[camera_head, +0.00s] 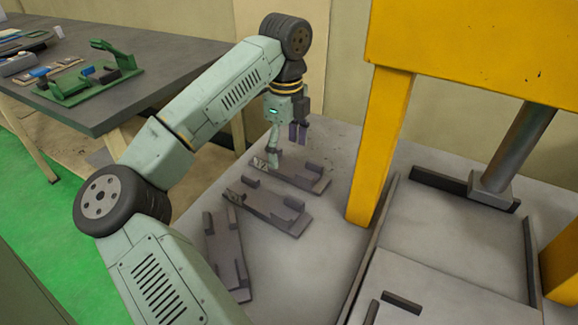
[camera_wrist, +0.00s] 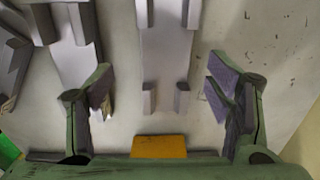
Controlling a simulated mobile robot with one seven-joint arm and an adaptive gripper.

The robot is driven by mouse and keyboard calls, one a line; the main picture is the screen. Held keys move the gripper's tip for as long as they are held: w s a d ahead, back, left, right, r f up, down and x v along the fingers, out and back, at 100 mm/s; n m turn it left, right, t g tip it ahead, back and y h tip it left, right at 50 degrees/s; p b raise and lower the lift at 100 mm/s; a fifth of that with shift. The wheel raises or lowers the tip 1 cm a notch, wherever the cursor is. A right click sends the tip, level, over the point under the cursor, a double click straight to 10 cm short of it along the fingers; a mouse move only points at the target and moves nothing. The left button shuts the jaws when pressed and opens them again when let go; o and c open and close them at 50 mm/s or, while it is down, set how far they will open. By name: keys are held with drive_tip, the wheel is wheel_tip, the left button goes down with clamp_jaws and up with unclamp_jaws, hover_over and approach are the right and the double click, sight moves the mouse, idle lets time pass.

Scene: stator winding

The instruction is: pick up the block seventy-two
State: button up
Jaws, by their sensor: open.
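Three grey blocks, each a flat plate with raised lugs, lie on the grey work surface. The far block (camera_head: 292,175) is nearest my gripper, the middle block (camera_head: 266,207) lies in front of it, and the near block (camera_head: 226,250) is turned more lengthwise. Dark marks show on some plate ends, but no number is legible, so I cannot tell which is seventy-two. My gripper (camera_head: 287,143) is open and empty above the far block. In the wrist view, a block (camera_wrist: 166,50) lies between the spread fingers (camera_wrist: 160,92), apart from them; another (camera_wrist: 75,62) passes beneath the left finger.
A yellow press frame (camera_head: 385,145) stands to the right, its leg close to the blocks. A dark rail (camera_head: 368,250) runs along its bed. A dark table (camera_head: 150,75) with a green fixture (camera_head: 90,85) stands at left. The grey surface (camera_head: 310,265) in front is clear.

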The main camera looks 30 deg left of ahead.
sight(288, 167)
drive_tip(key=shift+w+f+p, duration=0.2)
drive_tip(key=shift+f+p, duration=0.3)
drive_tip(key=shift+f, duration=0.85)
drive_tip(key=shift+w+f+p, duration=0.15)
drive_tip(key=shift+f+p, duration=0.3)
drive_tip(key=shift+f, duration=0.85)
clamp_jaws()
